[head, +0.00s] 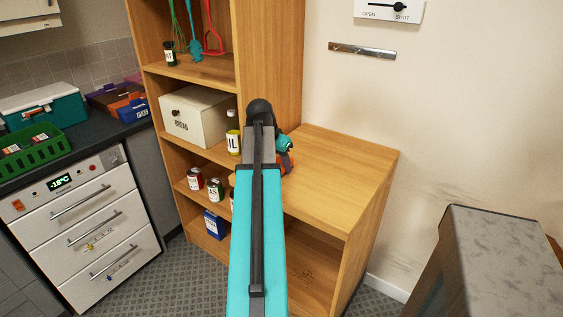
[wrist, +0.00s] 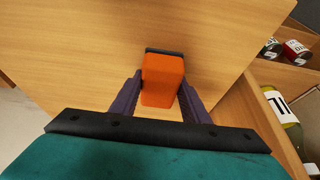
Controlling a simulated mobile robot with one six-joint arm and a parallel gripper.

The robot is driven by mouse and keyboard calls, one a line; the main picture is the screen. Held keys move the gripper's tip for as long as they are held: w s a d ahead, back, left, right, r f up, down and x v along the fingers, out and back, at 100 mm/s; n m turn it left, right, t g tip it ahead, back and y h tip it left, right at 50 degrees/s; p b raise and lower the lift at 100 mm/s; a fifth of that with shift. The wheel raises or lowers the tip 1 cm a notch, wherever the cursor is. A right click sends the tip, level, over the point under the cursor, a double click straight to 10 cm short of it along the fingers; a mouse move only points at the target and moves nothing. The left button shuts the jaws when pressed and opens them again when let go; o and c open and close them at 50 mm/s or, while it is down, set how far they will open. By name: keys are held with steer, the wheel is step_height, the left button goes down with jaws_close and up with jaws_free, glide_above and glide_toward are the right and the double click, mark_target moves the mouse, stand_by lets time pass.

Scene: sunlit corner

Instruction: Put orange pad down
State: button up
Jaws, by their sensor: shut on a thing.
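The orange pad (wrist: 162,80) is a block with a dark strip along its far edge, seen in the wrist view. My gripper (wrist: 158,97) is shut on it, one purple finger on each side. Below it in that view is a wooden surface; I cannot tell whether the pad touches it. In the head view a bit of the orange pad (head: 287,163) shows beside my arm, over the left part of the low wooden cabinet top (head: 345,175). My arm hides most of the pad and gripper there.
A tall wooden shelf (head: 270,60) stands at the left of the cabinet, with a bread box (head: 196,115), an oil bottle (head: 233,133) and cans (head: 215,189). The right part of the cabinet top is clear. A grey-topped block (head: 510,250) stands at the front right.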

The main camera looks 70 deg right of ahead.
steer(key=o, duration=0.9)
steer(key=shift+f, duration=0.1)
steer(key=shift+s, duration=0.1)
steer(key=shift+a+r, duration=0.1)
steer(key=shift+r, duration=0.4)
steer(key=shift+b+v, duration=0.35)
steer(key=shift+v, duration=5.4)
steer(key=shift+w, duration=0.2)
